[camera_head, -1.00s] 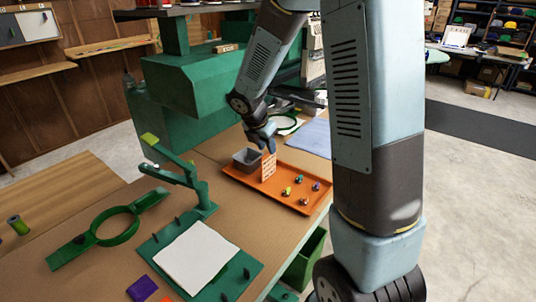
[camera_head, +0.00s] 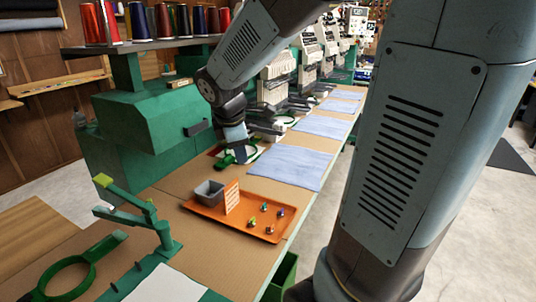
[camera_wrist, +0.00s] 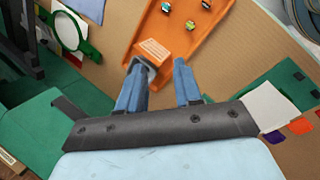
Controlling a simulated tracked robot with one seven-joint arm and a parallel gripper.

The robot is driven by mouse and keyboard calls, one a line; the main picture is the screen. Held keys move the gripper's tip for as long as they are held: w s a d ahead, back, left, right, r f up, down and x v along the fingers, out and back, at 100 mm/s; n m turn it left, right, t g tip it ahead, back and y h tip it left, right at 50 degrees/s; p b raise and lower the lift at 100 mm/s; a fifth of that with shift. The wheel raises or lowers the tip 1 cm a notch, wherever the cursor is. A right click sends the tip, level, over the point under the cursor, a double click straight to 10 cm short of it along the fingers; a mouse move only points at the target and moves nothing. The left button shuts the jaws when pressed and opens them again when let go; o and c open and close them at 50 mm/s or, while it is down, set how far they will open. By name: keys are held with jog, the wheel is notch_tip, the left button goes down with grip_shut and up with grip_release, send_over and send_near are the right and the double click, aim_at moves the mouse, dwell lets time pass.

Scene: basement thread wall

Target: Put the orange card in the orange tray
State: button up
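The orange card (camera_head: 231,196), with pale markings, stands upright in the orange tray (camera_head: 223,218), right against the small grey bin (camera_head: 208,192). In the wrist view the card (camera_wrist: 153,47) and the tray (camera_wrist: 175,42) lie beyond my fingertips, and the bin is partly hidden behind my left finger. My gripper (camera_wrist: 161,72) is open and empty, its two blue fingers well apart. In the head view my gripper (camera_head: 236,158) is above and behind the tray, clear of the card.
Several small coloured spools (camera_head: 265,208) lie on the tray's right part. A green hoop (camera_head: 240,155) and a pale blue cloth (camera_head: 293,158) lie behind it. A green clamp arm (camera_head: 140,205) stands at the left. A green machine (camera_head: 150,120) rises behind the table.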

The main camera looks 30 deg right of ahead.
jog(key=s+r+m+t+y, duration=0.1)
jog(key=s+r+m, duration=0.2)
jog(key=s+m, duration=0.4)
jog(key=s+r+m+t+y, duration=0.1)
jog(key=s+r+m, duration=0.2)
jog(key=s+m, duration=0.5)
jog(key=shift+s+r+m+y, duration=0.3)
jog(key=shift+s+y, duration=0.1)
jog(key=shift+s, duration=0.55)
